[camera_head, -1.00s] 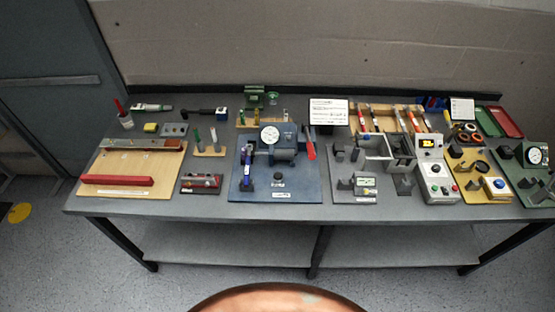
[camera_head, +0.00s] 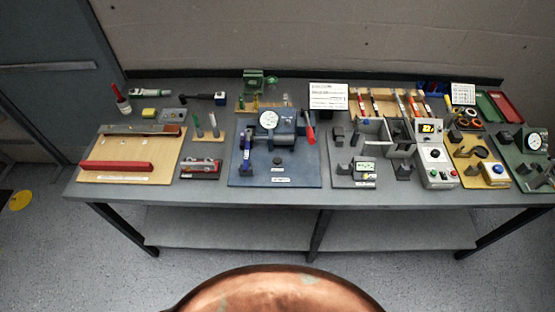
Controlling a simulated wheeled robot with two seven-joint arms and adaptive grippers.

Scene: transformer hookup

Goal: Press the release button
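Several buttons show on the bench, and I cannot tell which one is the release button. A black round knob (camera_head: 277,162) sits on the blue board (camera_head: 300,176) with a dial gauge, near the middle. Small red and green buttons are on the front of the grey control box (camera_head: 434,160) with a lit yellow display. Neither gripper is in view.
The grey bench (camera_head: 210,200) spans the view, with a lower shelf (camera_head: 390,228). A wooden board with a red bar (camera_head: 117,166) lies at the left. A red-handled lever (camera_head: 310,134) stands on the blue board. A narrow strip along the front edge is clear.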

